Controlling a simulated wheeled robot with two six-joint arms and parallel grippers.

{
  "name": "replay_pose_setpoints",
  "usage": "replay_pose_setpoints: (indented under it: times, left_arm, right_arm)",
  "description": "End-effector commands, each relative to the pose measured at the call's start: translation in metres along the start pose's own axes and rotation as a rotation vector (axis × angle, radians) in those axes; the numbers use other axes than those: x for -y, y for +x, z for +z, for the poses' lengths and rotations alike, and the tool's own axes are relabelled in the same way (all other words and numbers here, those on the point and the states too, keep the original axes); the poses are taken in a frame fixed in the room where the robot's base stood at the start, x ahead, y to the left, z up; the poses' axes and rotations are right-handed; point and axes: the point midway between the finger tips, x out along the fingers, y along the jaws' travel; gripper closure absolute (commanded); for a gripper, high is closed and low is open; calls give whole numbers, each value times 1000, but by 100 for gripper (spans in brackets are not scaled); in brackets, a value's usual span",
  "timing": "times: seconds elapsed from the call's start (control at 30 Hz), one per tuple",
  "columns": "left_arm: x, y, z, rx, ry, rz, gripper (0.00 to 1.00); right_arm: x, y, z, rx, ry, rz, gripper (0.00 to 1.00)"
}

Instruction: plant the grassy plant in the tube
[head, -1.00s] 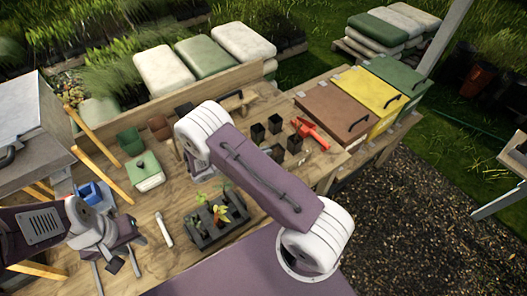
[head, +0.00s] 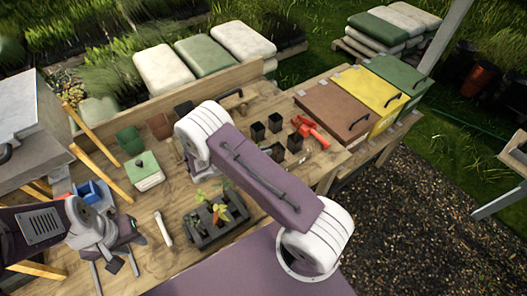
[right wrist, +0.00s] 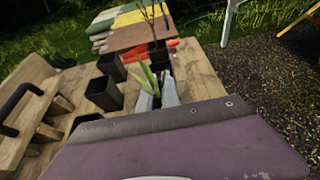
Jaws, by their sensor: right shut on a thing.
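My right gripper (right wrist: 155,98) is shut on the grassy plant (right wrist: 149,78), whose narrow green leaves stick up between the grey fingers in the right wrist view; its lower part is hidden. In the head view my right arm hides that gripper. Dark square tubes stand on the bench in the head view: one at left (head: 258,131), one behind (head: 275,122) and one at right (head: 294,142). Several show in the right wrist view, one (right wrist: 158,54) with thin stems above it. My left gripper (head: 115,267) looks open and empty, low at the left.
A dark tray (head: 203,240) with leafy seedlings sits in front of my right arm. A red tool (head: 312,133) lies beside the tubes. A green-lidded box (head: 148,181), a green pot (head: 129,140) and a blue container (head: 88,191) are at left. Brown, yellow and green bins stand right.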

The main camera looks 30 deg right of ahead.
Motion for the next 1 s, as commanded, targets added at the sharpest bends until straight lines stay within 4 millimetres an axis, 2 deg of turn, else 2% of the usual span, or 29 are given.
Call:
replay_pose_setpoints:
  times: [0.47,0.57,0.6,0.83,0.9,1.0]
  left_arm:
    - [0,0,0,0,0,0,66]
    - [0,0,0,0,0,0,66]
    - [0,0,0,0,0,0,66]
    - [0,0,0,0,0,0,66]
    - [0,0,0,0,0,0,66]
    - [0,0,0,0,0,0,66]
  right_arm:
    - [0,0,0,0,0,0,100]
    - [0,0,0,0,0,0,74]
    - [0,0,0,0,0,0,68]
    - [0,0,0,0,0,0,68]
    - [0,0,0,0,0,0,87]
    - [0,0,0,0,0,0,89]
